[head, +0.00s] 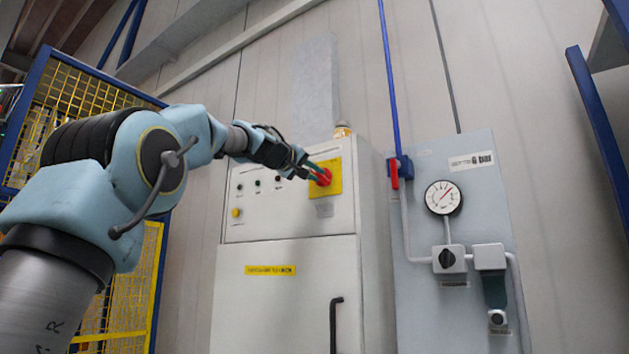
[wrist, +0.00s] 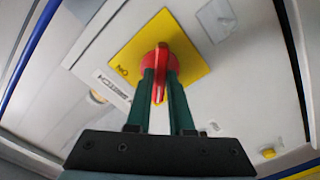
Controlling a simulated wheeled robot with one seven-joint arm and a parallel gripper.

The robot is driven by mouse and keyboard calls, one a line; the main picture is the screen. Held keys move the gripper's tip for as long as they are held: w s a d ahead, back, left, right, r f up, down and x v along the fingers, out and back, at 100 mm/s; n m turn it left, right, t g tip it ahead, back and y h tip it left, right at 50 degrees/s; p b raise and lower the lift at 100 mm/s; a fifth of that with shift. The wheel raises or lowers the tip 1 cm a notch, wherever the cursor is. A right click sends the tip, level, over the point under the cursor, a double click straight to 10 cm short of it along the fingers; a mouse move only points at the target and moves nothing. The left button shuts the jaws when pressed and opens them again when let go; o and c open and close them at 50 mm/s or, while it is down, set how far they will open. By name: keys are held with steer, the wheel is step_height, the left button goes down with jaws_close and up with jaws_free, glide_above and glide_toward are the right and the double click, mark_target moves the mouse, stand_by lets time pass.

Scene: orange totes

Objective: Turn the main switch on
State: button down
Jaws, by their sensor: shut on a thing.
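The main switch is a red rotary knob (head: 324,177) on a yellow square plate (head: 333,182), on the upper front of a white cabinet (head: 290,270). In the wrist view the red knob (wrist: 161,62) sits on the yellow plate (wrist: 198,66), with its raised red handle between my fingers. My gripper (head: 318,172) reaches the knob from the left. In the wrist view my gripper (wrist: 160,85) has its two green fingers shut on the handle from both sides. The fingertips hide part of the knob's sides.
Small black buttons and a yellow button (head: 236,212) are on the same panel. A black door handle (head: 335,325) is below. To the right, a grey board (head: 455,300) bears a gauge (head: 443,197) and a red valve lever (head: 394,174). A yellow mesh fence (head: 75,105) stands left.

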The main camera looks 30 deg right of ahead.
steer(key=m+b, duration=0.1)
steer(key=m, duration=0.3)
steer(key=shift+f+m+b, duration=0.15)
steer(key=shift+m+b, duration=0.15)
steer(key=shift+b, duration=0.05)
steer(key=shift+m+b, duration=0.5)
steer(key=shift+m, duration=1.5)
steer(key=c, duration=0.8)
jaws_free()
steer(key=shift+a, duration=0.1)
steer(key=b+v, duration=0.4)
steer(key=v, duration=0.6)
steer(key=shift+s+a+b, duration=0.15)
steer(key=shift+a+b, duration=0.15)
steer(key=shift+b, duration=0.1)
